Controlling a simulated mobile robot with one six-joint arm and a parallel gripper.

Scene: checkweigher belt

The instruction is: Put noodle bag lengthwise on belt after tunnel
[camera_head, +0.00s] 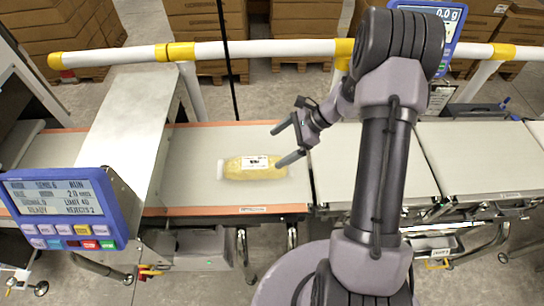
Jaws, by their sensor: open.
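The noodle bag (238,168), yellowish with a white label and pale ends, lies flat on the belt (200,143) just right of the metal tunnel (122,120). Its long side runs left to right, along the belt. My gripper (282,144) is open, with its two fingers pointing left. The lower fingertip shows close to the bag's right end; I cannot tell whether it touches. Nothing shows between the fingers.
A blue control panel (62,207) stands at the front left. A white and yellow guard rail (250,49) runs behind the belt. Another conveyor section (345,150) lies to the right, partly behind my arm. Stacked cartons (60,30) stand at the back.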

